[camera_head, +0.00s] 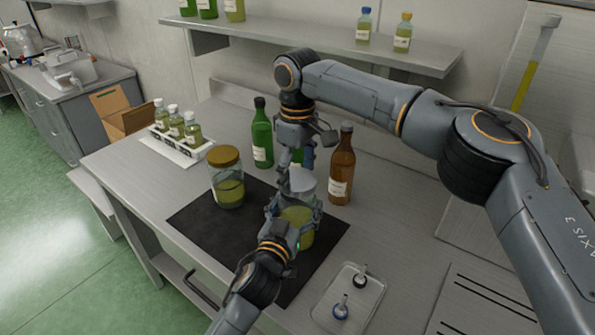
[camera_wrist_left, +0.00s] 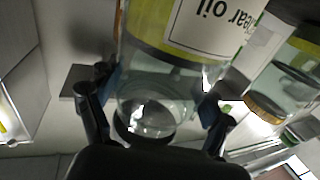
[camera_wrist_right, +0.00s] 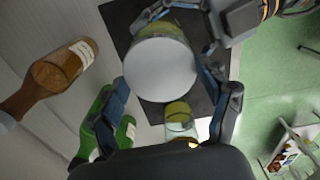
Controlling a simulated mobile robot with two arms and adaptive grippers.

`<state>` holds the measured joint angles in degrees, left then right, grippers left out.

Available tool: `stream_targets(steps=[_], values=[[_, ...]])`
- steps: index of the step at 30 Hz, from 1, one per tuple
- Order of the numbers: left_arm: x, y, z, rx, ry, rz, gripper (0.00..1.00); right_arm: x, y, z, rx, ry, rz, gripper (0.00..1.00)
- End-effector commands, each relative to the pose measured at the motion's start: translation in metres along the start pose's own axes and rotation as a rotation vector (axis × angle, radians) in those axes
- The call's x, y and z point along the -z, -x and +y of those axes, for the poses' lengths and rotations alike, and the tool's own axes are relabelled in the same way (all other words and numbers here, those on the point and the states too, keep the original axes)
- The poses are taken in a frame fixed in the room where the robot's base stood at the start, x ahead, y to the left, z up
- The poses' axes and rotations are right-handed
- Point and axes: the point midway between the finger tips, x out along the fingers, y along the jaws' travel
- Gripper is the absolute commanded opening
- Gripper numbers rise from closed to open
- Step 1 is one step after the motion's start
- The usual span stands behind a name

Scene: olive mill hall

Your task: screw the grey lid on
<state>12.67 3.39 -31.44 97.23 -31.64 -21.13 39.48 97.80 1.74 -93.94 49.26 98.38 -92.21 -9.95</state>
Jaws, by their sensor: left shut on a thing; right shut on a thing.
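The jar of yellow-green oil (camera_head: 297,213) stands towards the right of the black mat (camera_head: 191,223). My left gripper (camera_head: 292,212) is shut around its side. In the left wrist view the jar (camera_wrist_left: 160,75) fills the space between the fingers, its label upside down. The grey lid (camera_head: 302,182) is over the jar's mouth, below my right gripper (camera_head: 298,172), which is shut on it. In the right wrist view the lid (camera_wrist_right: 160,68) is a pale disc covering most of the jar. I cannot tell whether it touches the rim or is threaded.
A jar with a gold lid (camera_head: 227,178) stands left on the mat. A green bottle (camera_head: 262,134) and a brown bottle (camera_head: 341,166) stand behind, close to my right gripper. A clear tray (camera_head: 348,299) lies front right. A white rack (camera_head: 178,144) of small bottles stands at left.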

Motion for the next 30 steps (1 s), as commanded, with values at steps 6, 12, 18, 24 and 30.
stream_targets(steps=[6,12,18,24,30], values=[[-0.001,0.000,0.000,0.001,0.000,-0.002,0.23,0.000,-0.013,-0.001,0.002,0.002,-0.001,0.56],[-0.001,0.000,0.000,0.001,0.000,-0.002,0.23,0.000,-0.017,0.000,-0.001,0.001,0.001,0.56],[-0.001,0.000,0.000,0.001,0.000,-0.002,0.23,0.000,-0.017,0.000,-0.001,0.001,0.000,0.56],[-0.001,0.000,0.000,0.001,0.000,-0.002,0.23,0.000,-0.017,0.000,-0.001,0.001,0.000,0.56],[-0.001,0.000,0.000,0.001,0.000,-0.002,0.23,0.000,-0.020,0.000,0.001,0.001,0.000,0.56]])
